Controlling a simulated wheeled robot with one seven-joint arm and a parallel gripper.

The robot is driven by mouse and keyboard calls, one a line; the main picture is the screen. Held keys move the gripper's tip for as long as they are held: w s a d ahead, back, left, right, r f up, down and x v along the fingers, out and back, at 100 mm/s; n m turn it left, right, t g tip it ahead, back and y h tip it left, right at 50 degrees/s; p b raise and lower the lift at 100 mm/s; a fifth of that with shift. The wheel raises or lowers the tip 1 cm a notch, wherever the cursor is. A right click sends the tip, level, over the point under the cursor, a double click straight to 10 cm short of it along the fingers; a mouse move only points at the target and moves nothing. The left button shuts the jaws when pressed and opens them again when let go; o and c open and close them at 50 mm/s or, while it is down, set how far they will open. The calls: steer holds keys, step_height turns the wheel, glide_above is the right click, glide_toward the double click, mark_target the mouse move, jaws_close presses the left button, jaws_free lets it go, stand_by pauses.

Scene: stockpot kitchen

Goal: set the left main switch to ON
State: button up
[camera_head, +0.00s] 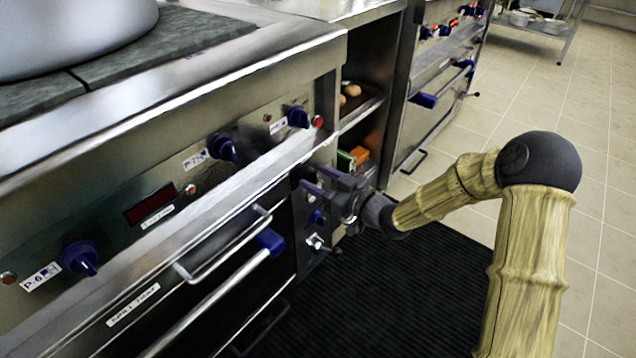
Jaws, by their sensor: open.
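My gripper (318,180) is open and empty, its two dark fingers pointing left at the narrow panel at the right end of the stove front (230,170). A blue knob (317,217) sits on that panel just below the fingers, with a metal fitting (314,241) under it. I cannot read a label there, so I cannot tell for sure which control is the left main switch or its setting. The gripper partly covers the upper part of this panel. Whether the fingers touch anything is unclear.
Blue knobs (80,257) line the upper panel, above a bar handle (220,296) with a blue end. A large pot (75,30) stands on top. An open shelf (361,108) and another stove (440,80) stand to the right. A black mat (400,295) covers the floor.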

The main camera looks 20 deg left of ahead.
steer(key=shift+w+a, duration=0.1)
steer(key=shift+a, duration=0.25)
steer(key=c, duration=0.9)
steer(key=shift+c, duration=0.2)
